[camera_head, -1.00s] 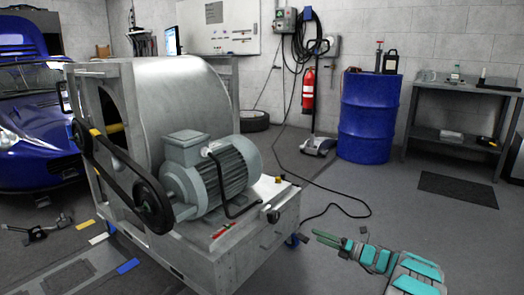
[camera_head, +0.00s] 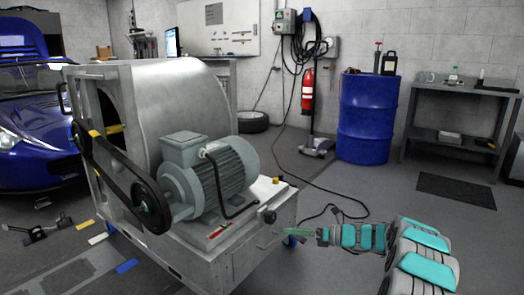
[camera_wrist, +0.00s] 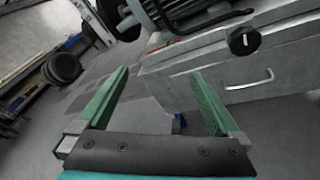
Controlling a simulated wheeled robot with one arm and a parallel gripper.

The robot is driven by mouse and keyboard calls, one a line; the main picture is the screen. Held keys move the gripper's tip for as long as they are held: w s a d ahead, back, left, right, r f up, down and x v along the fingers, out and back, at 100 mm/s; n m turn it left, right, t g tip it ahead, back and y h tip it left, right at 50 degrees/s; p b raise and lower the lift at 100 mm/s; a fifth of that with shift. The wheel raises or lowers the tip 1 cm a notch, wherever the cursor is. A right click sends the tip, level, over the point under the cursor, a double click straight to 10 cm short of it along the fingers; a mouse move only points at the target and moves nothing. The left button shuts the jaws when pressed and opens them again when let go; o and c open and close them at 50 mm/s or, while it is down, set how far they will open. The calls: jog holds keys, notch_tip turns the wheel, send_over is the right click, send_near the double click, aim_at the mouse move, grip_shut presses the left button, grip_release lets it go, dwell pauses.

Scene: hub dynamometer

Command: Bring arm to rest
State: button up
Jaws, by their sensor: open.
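My gripper (camera_head: 298,232) is at the lower right of the head view, just right of the dynamometer cart's front corner, with my teal and grey arm behind it. In the wrist view its two green fingers (camera_wrist: 158,100) stand wide apart with nothing between them. The gripper is open and empty. The dynamometer (camera_head: 180,95), a big metal drum in a grey frame with a grey motor (camera_head: 215,172) and a black belt, stands left of the gripper. I cannot tell how small the gap between fingertips and cart is.
The cart's drawer front with a white handle (camera_wrist: 250,80) and black knob (camera_wrist: 245,41) is close to the fingers. A black cable (camera_head: 345,192) lies on the floor behind my arm. A blue drum (camera_head: 368,120) and grey workbench (camera_head: 452,125) stand behind.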

jog(key=s+a+r+n+g+h, duration=0.2)
jog(key=s+a+r+n, duration=0.25)
jog(key=s, duration=0.45)
jog(key=s+a+r+n+g+h+p, duration=0.1)
jog(key=s+a+r+n+g, duration=0.3)
jog(key=s, duration=0.5)
jog(key=s+a+r+n+g+h, duration=0.1)
jog(key=s+a+r+n+h, duration=0.15)
jog(key=s+n, duration=0.5)
jog(key=s+d+n+h, duration=0.3)
jog(key=s+d+n, duration=0.1)
jog(key=s, duration=0.6)
jog(key=s+d+f+n+h+p, duration=0.1)
jog(key=s+d+n+h, duration=0.2)
jog(key=s+d, duration=0.3)
jog(key=s+d+n+h+p, duration=0.1)
jog(key=s+d+n+h, duration=0.3)
jog(key=s, duration=1)
jog(key=shift+s+d+f+n, duration=0.2)
jog(key=shift+s+d+n, duration=0.25)
jog(key=shift+n, duration=0.45)
